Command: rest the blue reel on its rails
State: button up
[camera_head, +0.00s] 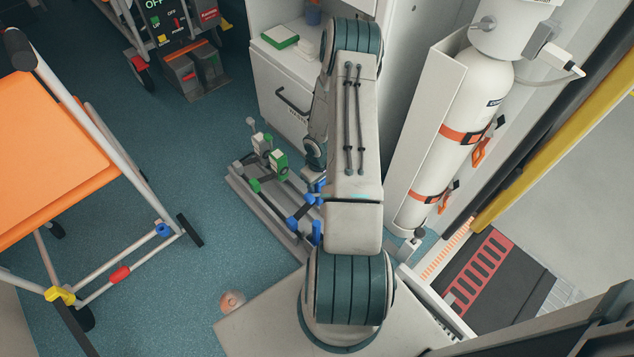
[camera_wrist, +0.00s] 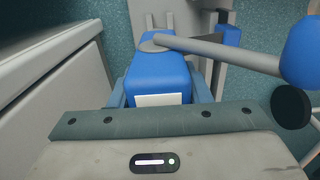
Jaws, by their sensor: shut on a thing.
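My gripper (camera_wrist: 158,92) is shut on the blue reel's block (camera_wrist: 158,70), with a finger on each side of it. The block has a white label, and a grey bar runs right from its top towards a round blue end (camera_wrist: 302,52). In the head view, blue parts (camera_head: 294,223) show low beside my arm, at the grey rails (camera_head: 238,190) on the floor. My arm hides the gripper's tips and much of the reel there. I cannot tell whether the reel touches the rails.
Green fittings (camera_head: 279,164) sit on the rails left of my arm. A white cabinet (camera_head: 283,90) stands behind, and a strapped white cylinder (camera_head: 470,120) stands to the right. An orange stretcher (camera_head: 45,150) is at the left. Blue floor between stretcher and rails is mostly clear.

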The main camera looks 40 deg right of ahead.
jog(key=shift+f+b, duration=3.55)
jog(key=shift+f, duration=0.9)
jog(key=o, duration=1.5)
jog(key=shift+c, duration=0.2)
notch_tip(320, 180, up, 14)
jog(key=p, duration=0.5)
jog(key=shift+w, duration=0.1)
jog(key=shift+f, duration=0.1)
